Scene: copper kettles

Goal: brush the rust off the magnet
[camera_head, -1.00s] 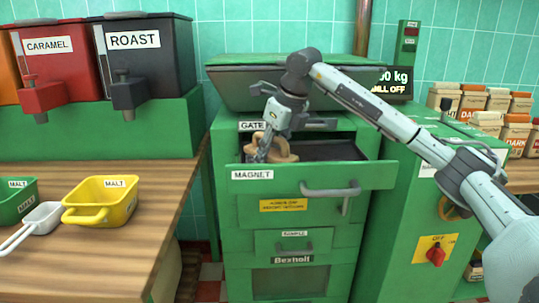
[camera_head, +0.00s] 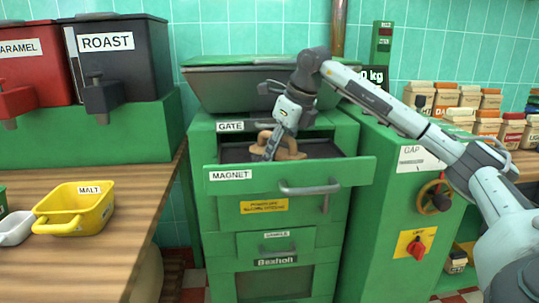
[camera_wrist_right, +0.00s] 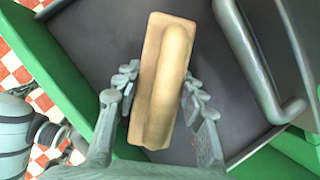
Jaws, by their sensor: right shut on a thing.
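The drawer labelled MAGNET (camera_head: 222,185) stands pulled out of the green machine, with a dark flat plate inside (camera_head: 325,149). In the right wrist view the plate (camera_wrist_right: 95,40) looks dark grey-brown; I cannot make out separate rust patches. My right gripper (camera_head: 273,150) is low in the drawer, shut on a tan wooden brush (camera_head: 290,153). In the right wrist view the brush (camera_wrist_right: 165,80) lies lengthwise between the fingers, over the plate. Its underside is hidden, so I cannot tell whether it touches. My left gripper is out of view.
The drawer's front bar handle (camera_head: 310,188) sticks out towards me. A GATE label (camera_head: 230,126) and a closed lid (camera_head: 250,85) are above. A wooden counter (camera_head: 110,235) with a yellow MALT scoop (camera_head: 85,208) is at left. A control box with a red knob (camera_head: 416,248) is at right.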

